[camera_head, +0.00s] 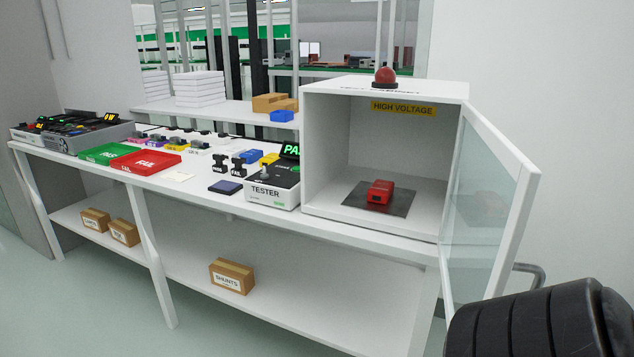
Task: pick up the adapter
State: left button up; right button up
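I cannot tell for certain which item is the adapter. Two small black pieces with pale labels stand on the white workbench (205,190), a left black piece (220,166) and a right black piece (238,166). They are just left of the tester (270,193), a box with a black top and a green lit display. Several small coloured connector-like parts lie in a row behind the trays. Neither of my grippers is in view.
A white cabinet (383,90) with its glass door (490,200) open holds a red device (380,192) on a dark mat. A green tray (108,153) and a red tray (152,163) lie left. A black ribbed shape (550,325) blocks the lower right corner. Cardboard boxes sit below.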

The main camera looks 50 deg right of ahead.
aim_at(380, 192)
jog(key=z, duration=0.25)
jog(key=i, duration=1)
jog(key=z, duration=0.75)
